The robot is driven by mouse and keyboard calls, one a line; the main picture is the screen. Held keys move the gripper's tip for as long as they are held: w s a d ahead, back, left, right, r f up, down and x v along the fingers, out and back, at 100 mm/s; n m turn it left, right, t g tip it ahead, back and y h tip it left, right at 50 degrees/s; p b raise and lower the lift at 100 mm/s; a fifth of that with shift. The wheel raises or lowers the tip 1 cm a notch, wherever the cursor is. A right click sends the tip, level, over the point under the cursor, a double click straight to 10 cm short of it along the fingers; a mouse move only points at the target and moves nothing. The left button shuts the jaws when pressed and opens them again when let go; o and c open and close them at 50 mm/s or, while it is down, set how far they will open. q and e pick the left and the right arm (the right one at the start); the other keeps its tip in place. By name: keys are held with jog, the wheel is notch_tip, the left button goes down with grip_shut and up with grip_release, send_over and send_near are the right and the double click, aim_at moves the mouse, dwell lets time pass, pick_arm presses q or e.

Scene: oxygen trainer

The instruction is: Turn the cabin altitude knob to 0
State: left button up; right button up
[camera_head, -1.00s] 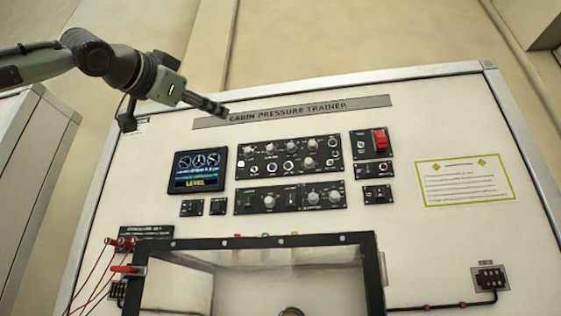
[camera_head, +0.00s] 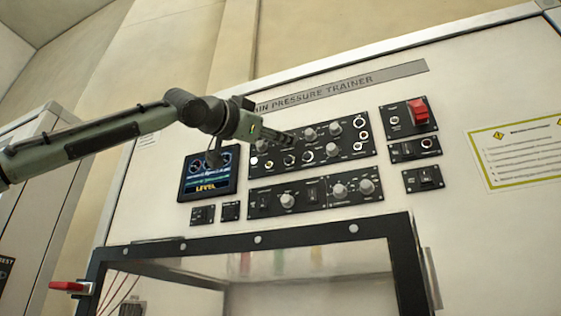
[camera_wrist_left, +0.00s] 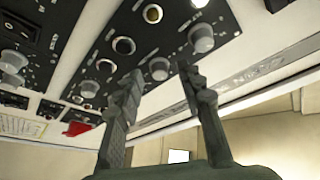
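My left gripper (camera_head: 288,138) is in front of the upper knob panel (camera_head: 348,155), over its upper left part. In the left wrist view the two fingers of the gripper (camera_wrist_left: 160,72) are apart, with a grey knob (camera_wrist_left: 158,68) showing between their tips. I cannot tell if they touch it. Another grey knob (camera_wrist_left: 202,38) is to its right. In the head view the upper panel has a row of grey knobs (camera_head: 310,134), partly hidden by the gripper. The labels are too small to read, so I cannot tell which is the cabin altitude knob. My right gripper is not in view.
A screen (camera_head: 208,174) reading LEVEL is left of the knobs, partly covered by my arm. A lower knob panel (camera_head: 313,195), a red guarded switch (camera_head: 419,112) and a yellow-edged notice (camera_head: 522,151) are around. A black-framed clear box (camera_head: 257,240) juts out below.

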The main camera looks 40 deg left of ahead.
pick_arm(q)
jog(key=shift+w+r, duration=0.15)
jog(key=shift+w, duration=0.3)
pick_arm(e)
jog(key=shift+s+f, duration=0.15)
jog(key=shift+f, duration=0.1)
pick_arm(q)
jog(key=shift+c, duration=0.5)
grip_shut()
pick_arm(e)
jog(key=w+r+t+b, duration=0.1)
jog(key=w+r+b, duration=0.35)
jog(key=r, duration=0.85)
pick_arm(q)
jog(key=shift+w+d+n+g+y+p, duration=0.15)
jog(key=shift+n+g+y+p, duration=0.5)
jog(key=shift+n+y, duration=2.35)
jog(key=shift+s+d+n+g+y+p, duration=0.2)
jog(key=shift+n+g+y+p, duration=0.5)
jog(key=shift+n, duration=4.3)
jog(key=shift+w+d+n+g+y+p, duration=0.3)
jog(key=shift+n+y+p, duration=0.6)
jog(key=shift+n+y, duration=2.2)
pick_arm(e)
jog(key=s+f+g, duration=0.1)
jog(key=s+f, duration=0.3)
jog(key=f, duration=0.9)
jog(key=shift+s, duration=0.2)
